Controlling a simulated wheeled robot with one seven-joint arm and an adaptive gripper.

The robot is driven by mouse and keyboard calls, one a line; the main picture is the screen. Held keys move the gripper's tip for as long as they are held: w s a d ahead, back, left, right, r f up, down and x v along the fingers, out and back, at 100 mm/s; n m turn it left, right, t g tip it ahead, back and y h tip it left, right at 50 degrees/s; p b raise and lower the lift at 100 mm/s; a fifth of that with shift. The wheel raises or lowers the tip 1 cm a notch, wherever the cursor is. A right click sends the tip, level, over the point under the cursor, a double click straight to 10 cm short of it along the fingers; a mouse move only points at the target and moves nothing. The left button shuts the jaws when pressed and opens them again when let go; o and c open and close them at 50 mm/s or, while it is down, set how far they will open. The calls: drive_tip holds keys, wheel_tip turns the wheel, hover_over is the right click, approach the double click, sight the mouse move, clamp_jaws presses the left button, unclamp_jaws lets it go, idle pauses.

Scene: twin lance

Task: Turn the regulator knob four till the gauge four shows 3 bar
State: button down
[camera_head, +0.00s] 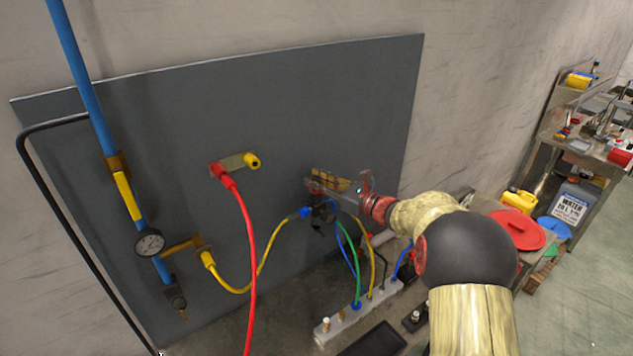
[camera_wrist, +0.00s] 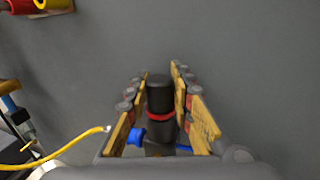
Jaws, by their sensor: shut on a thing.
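A black knob (camera_wrist: 160,93) with a red ring below it stands between the fingers of my gripper (camera_wrist: 161,74) in the wrist view. My gripper is shut on this knob, with yellow pads on both sides. In the head view my gripper (camera_head: 328,183) is at the grey panel, over a dark regulator body (camera_head: 321,213) that it partly hides. I see no gauge face at the held knob, and no number labels are readable.
A red hose (camera_head: 249,260) and a yellow hose (camera_head: 262,266) hang before the grey panel (camera_head: 150,130). Blue, green and yellow lines run below my gripper to a pale manifold block (camera_head: 345,325). A cluttered bench (camera_head: 585,150) stands at the right.

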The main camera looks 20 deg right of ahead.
drive_tip(key=shift+r, duration=0.1)
drive_tip(key=c, duration=1.6)
unclamp_jaws()
drive_tip(key=shift+o, duration=0.5)
drive_tip(key=v, duration=1.2)
drive_tip(key=shift+d, duration=0.1)
